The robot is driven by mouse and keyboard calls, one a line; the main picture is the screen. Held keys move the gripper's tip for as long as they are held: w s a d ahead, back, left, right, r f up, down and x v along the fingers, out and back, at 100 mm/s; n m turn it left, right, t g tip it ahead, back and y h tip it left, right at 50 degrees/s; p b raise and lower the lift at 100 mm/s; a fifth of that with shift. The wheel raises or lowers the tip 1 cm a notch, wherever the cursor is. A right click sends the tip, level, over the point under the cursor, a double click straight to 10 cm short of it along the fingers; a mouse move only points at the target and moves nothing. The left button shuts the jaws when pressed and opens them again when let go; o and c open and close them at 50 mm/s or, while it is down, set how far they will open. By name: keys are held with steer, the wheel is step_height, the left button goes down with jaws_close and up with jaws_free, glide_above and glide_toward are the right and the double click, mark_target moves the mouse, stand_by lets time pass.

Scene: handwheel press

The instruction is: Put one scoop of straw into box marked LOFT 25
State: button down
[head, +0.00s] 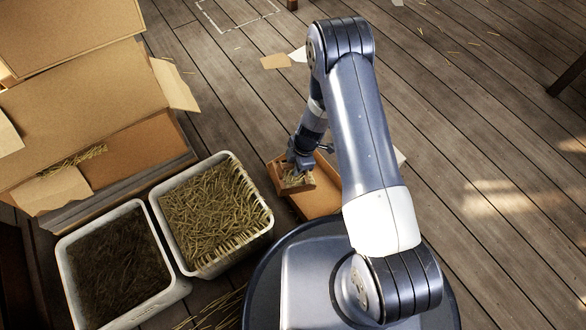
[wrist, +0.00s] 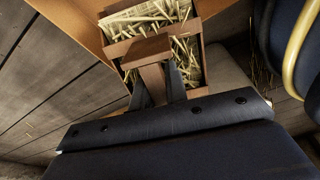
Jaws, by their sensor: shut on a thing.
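My gripper (head: 302,160) is shut on the wooden handle of a small wooden scoop (head: 307,185). In the wrist view my gripper's fingers (wrist: 160,88) close on the handle of the scoop (wrist: 150,50), and pale straw (wrist: 185,50) lies in it. The scoop is over or in an open brown box (head: 323,204) beside my base; I cannot tell how high. A white bin of yellow straw (head: 212,209) stands left of it. No LOFT 25 mark is readable in either view.
A second white bin (head: 176,291) holds dark material. Large open cardboard boxes (head: 90,95) stand at the left, one with some straw inside. Loose flaps or cards (head: 275,62) lie on the plank floor. The floor on the right is mostly clear.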

steer(key=shift+w+d+f+g+y+b, duration=0.15)
steer(key=shift+d+y+b, duration=0.25)
steer(key=shift+b, duration=0.6)
steer(key=shift+w+d+g+y+b, duration=0.15)
steer(key=shift+d+y+b, duration=0.25)
steer(key=shift+b, duration=0.6)
steer(key=d+y, duration=0.2)
steer(key=w+d+r+g+y, duration=0.1)
steer(key=shift+w+d+y, duration=0.1)
steer(key=shift+d+y, duration=0.2)
steer(key=shift+y, duration=0.1)
